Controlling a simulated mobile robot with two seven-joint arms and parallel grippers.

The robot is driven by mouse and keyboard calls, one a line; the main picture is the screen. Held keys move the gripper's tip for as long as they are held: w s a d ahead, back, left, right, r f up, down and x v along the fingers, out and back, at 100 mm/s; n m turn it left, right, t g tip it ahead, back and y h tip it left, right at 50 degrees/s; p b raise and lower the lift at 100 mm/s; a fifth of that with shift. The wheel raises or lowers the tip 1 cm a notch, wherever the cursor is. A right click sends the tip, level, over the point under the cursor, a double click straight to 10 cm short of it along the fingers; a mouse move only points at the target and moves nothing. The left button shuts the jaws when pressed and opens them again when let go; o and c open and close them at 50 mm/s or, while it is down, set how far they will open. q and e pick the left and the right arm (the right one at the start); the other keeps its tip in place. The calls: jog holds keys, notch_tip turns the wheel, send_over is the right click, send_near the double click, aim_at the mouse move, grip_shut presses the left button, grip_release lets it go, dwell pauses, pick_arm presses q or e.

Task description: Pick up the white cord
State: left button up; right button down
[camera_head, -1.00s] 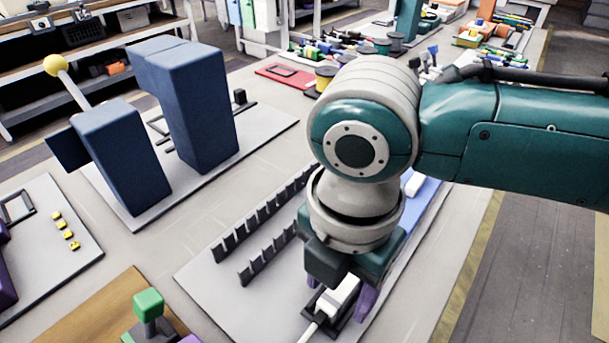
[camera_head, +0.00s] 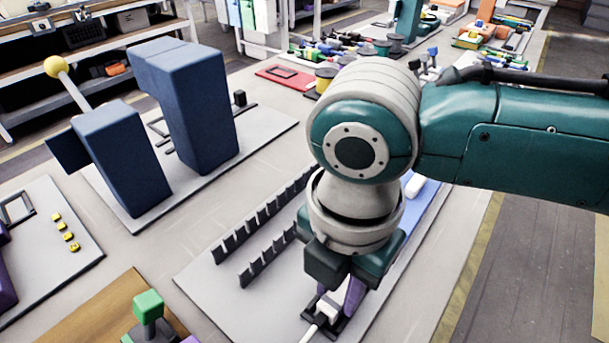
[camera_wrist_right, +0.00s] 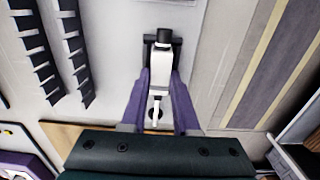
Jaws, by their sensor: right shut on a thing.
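The white cord (camera_head: 312,333) has a thick white plug end (camera_head: 326,309), which sits at a dark holder on a grey board. In the right wrist view the white plug (camera_wrist_right: 158,75) lies between the two purple fingers, with its thin cord end toward the palm. My right gripper (camera_head: 337,294) points down over it and is shut on the plug. The gripper body hides part of the plug in the head view. In the right wrist view the right gripper (camera_wrist_right: 160,80) has a finger on each side of the plug. My left gripper is not in view.
Two dark toothed racks (camera_head: 262,215) stand on the grey board (camera_head: 215,285) left of the gripper. Two dark blue blocks (camera_head: 190,110) stand on another board behind left. A green-topped post (camera_head: 148,305) stands at the front left. Bare table lies between the boards.

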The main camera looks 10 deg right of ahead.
pick_arm(q)
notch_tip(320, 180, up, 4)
jog(key=p, duration=0.4)
pick_arm(e)
notch_tip(320, 180, up, 19)
pick_arm(q)
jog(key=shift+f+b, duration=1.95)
jog(key=shift+b, duration=0.05)
pick_arm(e)
send_over(337, 294)
notch_tip(337, 294, down, 8)
jog(key=shift+r, duration=0.15)
